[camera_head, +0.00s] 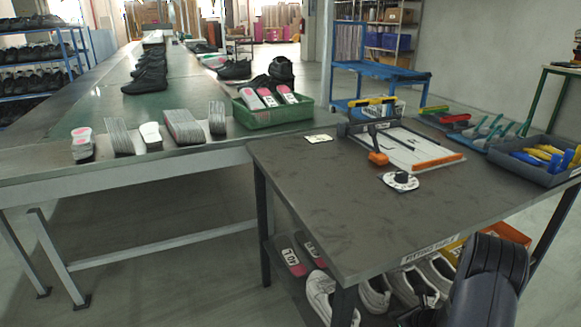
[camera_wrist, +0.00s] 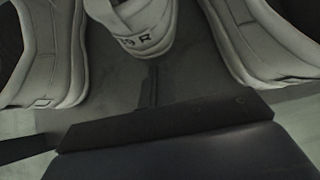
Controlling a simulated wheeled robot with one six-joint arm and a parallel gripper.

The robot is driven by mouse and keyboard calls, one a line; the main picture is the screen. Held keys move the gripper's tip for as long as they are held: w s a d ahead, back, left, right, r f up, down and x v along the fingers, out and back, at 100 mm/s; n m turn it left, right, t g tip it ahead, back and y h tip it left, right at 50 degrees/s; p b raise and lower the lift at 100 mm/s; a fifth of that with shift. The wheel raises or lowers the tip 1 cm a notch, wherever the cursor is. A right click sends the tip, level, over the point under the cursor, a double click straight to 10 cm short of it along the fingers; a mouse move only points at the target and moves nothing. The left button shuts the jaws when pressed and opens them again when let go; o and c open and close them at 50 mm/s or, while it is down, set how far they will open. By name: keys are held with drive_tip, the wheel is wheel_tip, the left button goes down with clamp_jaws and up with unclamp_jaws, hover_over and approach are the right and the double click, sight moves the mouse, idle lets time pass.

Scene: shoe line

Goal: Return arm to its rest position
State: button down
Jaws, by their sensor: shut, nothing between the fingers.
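My black arm (camera_head: 485,285) shows at the lower right in the head view, in front of the workbench (camera_head: 330,210). Its gripper end is not clearly visible there. In the wrist view my gripper (camera_wrist: 152,75) shows as a narrow dark finger shape beyond a dark bar, shut with nothing held. It points toward a white shoe (camera_wrist: 145,25) with a dark marking ending in R. Another white shoe stands on either side, at the left (camera_wrist: 45,60) and right (camera_wrist: 265,40). I cannot tell whether the fingertip touches the middle shoe.
White shoes (camera_head: 320,296) and insoles (camera_head: 290,258) lie on the shelf under the workbench. A conveyor table (camera_head: 60,160) runs at the left.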

drive_tip(key=shift+w+a+r, duration=0.1)
drive_tip(key=shift+w+a, duration=0.25)
drive_tip(key=shift+w, duration=0.35)
drive_tip(key=shift+s+d+p, duration=0.2)
drive_tip(key=shift+s+d, duration=0.05)
drive_tip(key=shift+s, duration=0.25)
drive_tip(key=shift+s+d+p, duration=0.15)
drive_tip(key=shift+s+d, duration=0.05)
drive_tip(key=shift+s, duration=0.25)
drive_tip(key=shift+s+d, duration=0.15)
drive_tip(key=shift+s, duration=0.2)
